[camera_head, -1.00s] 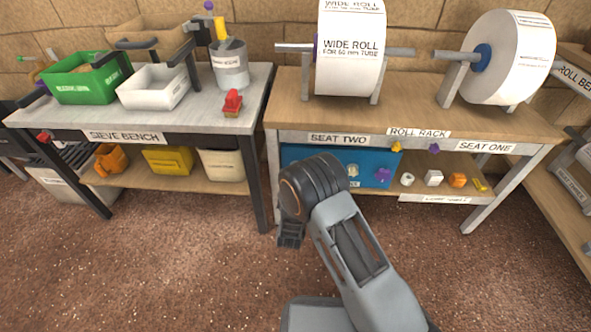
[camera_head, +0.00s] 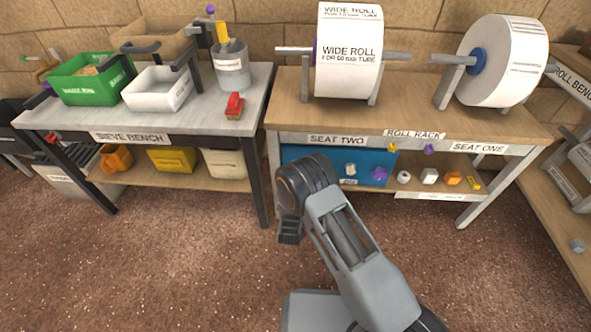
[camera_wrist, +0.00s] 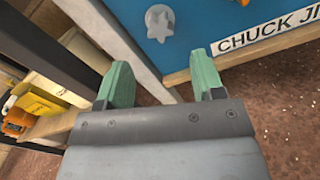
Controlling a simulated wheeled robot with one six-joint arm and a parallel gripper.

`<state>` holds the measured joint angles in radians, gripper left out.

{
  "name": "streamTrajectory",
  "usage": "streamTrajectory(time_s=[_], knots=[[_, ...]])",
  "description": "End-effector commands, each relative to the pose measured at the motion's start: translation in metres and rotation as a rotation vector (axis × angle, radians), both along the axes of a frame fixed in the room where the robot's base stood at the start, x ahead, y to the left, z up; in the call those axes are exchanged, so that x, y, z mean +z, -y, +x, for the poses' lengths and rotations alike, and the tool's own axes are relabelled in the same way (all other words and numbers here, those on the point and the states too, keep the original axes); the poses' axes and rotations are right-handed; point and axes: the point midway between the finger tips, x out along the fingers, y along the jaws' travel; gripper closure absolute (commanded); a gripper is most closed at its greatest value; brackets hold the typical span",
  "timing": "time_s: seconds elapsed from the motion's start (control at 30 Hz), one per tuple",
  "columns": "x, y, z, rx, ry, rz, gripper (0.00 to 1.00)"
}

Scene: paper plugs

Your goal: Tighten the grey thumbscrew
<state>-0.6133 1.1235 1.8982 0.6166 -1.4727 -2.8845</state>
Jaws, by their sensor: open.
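A grey star-shaped thumbscrew (camera_wrist: 159,23) sits on the blue face of the chuck jig (camera_wrist: 205,20) in the wrist view, near its left edge. The thumbscrew lies beyond the fingertips, above the gap in the wrist view, not touched. In the head view my gripper (camera_head: 289,232) hangs dark and low, in front of the rack; its fingers are hard to make out.
The roll rack (camera_head: 290,114) stands ahead with two paper rolls on top. Small caps and plugs lie on its lower shelf, right of the blue panel. The sieve bench (camera_head: 190,125) with bins stands left. A rack leg (camera_wrist: 120,45) is close to my fingers. The brown floor is clear.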

Motion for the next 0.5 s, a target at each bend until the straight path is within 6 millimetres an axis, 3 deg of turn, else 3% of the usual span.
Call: streamTrajectory(time_s=[0.5], knots=[[-0.0007,-0.0001,0.0054,-0.001,0.001,-0.009,0.38]])
